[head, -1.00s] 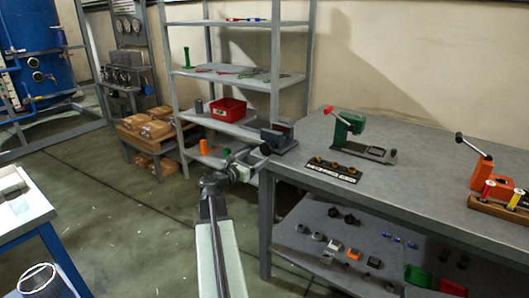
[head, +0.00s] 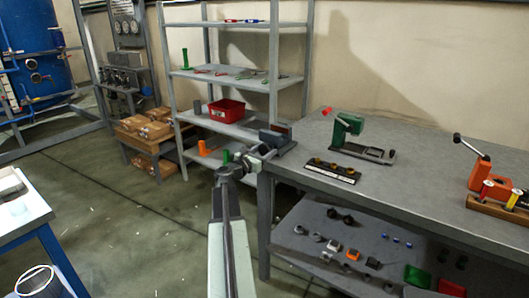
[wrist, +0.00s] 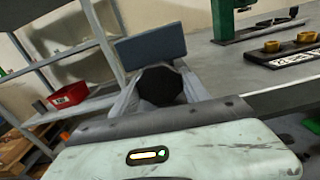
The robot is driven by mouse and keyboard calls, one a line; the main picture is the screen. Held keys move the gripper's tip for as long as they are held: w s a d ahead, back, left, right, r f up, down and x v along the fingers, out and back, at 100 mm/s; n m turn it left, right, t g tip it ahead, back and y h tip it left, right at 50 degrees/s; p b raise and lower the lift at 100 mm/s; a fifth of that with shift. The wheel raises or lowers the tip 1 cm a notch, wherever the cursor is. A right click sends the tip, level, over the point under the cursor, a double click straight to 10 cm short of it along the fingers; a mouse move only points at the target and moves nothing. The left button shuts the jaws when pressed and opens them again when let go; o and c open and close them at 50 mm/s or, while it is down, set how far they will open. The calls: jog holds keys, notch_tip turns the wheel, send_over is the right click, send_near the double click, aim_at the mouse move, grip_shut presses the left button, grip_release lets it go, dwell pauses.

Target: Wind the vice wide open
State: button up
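The vice (head: 279,136) is a small blue-grey block at the left end of the grey workbench; it also shows in the wrist view (wrist: 152,44). A black round knob (wrist: 160,86) stands in front of the vice in the wrist view. My gripper (head: 258,158) is at the bench's left corner, right by the front of the vice. In the wrist view its grey fingers (wrist: 160,98) lie on either side of the knob. I cannot tell whether they press on it. The vice's jaws are mostly hidden, so their gap cannot be judged.
A green hand-press (head: 346,130) and a dark strip with brass pieces (head: 331,170) are on the workbench (head: 430,150) to the right. A shelf rack with a red bin (head: 226,110) stands behind on the left. The floor to the left is open.

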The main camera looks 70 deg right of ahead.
jog(key=n, duration=0.4)
jog(key=shift+n, duration=0.4)
jog(key=o, duration=1.3)
jog(key=v, duration=0.8)
jog(key=shift+f, duration=0.1)
